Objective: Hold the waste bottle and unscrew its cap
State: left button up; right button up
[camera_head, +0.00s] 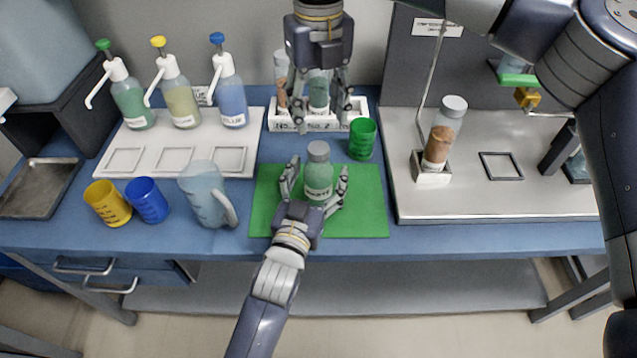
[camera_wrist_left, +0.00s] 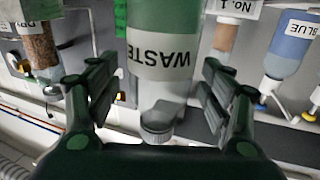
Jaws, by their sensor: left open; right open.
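The waste bottle (camera_head: 318,175) stands upright on the green mat (camera_head: 365,215), with green liquid inside and a grey cap (camera_head: 318,150) on top. My left gripper (camera_head: 314,180) is open, with its fingers on either side of the bottle. In the left wrist view the WASTE label (camera_wrist_left: 162,60) appears upside down between the open fingers, with gaps on both sides. My right gripper (camera_head: 318,105) is open, pointing down above and behind the bottle, in front of the white rack. It holds nothing that I can see.
A white rack (camera_head: 358,103) with bottles stands behind, partly hidden by my right gripper. A green cup (camera_head: 362,139) is at the mat's back edge. A clear jug (camera_head: 205,195), blue cup (camera_head: 147,200) and yellow cup (camera_head: 108,203) stand left. A metal platform (camera_head: 470,200) is right.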

aim_at(319, 147)
pick_arm(q)
jog(key=shift+w, duration=0.2)
jog(key=shift+c, duration=0.5)
grip_shut()
pick_arm(e)
jog(key=m, duration=1.5)
jog(key=shift+m, duration=0.4)
jog(key=m, duration=0.6)
pick_arm(q)
jog(key=shift+f, duration=0.1)
pick_arm(e)
jog(key=shift+f+m, duration=0.35)
jog(key=shift+m, duration=0.05)
notch_tip(319, 147, down, 7)
jog(key=shift+f, duration=0.2)
